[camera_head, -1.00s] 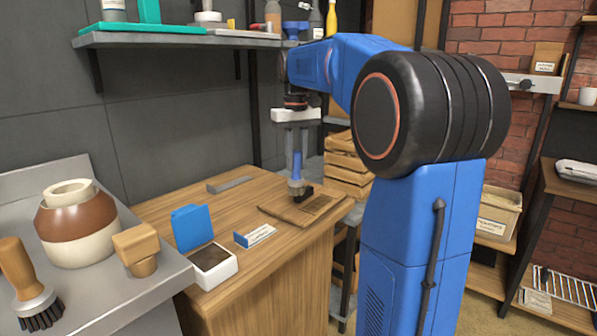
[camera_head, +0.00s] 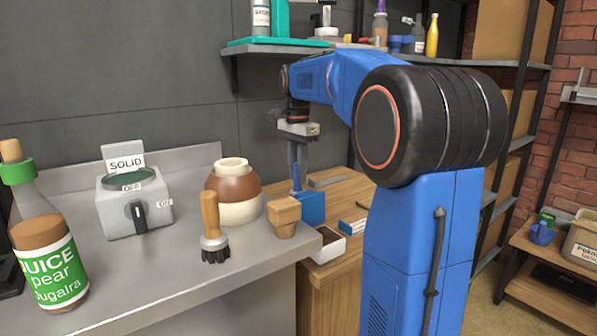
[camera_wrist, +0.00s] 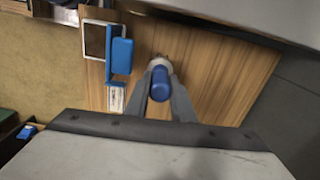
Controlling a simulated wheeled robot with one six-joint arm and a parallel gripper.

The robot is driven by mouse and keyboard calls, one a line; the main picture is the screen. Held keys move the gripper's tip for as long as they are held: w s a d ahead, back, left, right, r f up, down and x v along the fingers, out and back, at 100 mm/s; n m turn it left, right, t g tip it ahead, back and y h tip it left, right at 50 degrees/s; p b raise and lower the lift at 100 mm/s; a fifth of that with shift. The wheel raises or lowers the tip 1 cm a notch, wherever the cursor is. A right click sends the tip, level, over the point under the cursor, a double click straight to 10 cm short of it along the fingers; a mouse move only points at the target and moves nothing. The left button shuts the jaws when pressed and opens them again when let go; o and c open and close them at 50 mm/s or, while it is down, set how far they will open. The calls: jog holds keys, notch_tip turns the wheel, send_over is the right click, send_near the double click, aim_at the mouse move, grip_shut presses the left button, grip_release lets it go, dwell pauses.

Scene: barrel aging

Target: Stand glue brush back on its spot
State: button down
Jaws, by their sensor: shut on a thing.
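The glue brush has a blue handle (camera_head: 295,176) and hangs upright in my gripper (camera_head: 300,165). The gripper is shut on it over the wooden table (camera_head: 348,190). In the wrist view, the handle's blue end (camera_wrist: 160,84) shows end-on between the fingers of my gripper (camera_wrist: 162,75), above the wood. A pale ring and the bristle end show just beyond it, mostly hidden. In the head view, the brush's lower end is hidden behind the blue lid (camera_head: 311,208). I cannot tell whether it touches the table.
An open white box (camera_head: 328,246) and a label card (camera_head: 354,227) are on the table. On the metal counter (camera_head: 200,285) stand a wooden-handled brush (camera_head: 211,220), a wooden stamp (camera_head: 284,217), a brown-and-cream pot (camera_head: 233,190) and a juice bottle (camera_head: 50,260). A shelf (camera_head: 390,56) hangs above.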

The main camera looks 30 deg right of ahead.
aim_at(291, 191)
jog(key=shift+w+a+m, duration=0.15)
jog(key=shift+a+m, duration=0.05)
jog(key=shift+a, duration=0.3)
jog(key=shift+w+a+m, duration=0.15)
jog(key=shift+a+m, duration=0.05)
jog(key=shift+a, duration=0.3)
jog(key=shift+f, duration=0.1)
jog(key=shift+f, duration=2.95)
jog(key=shift+f, duration=0.95)
jog(key=c, duration=1.4)
grip_release()
jog(key=shift+c, duration=0.2)
jog(key=shift+r, duration=4)
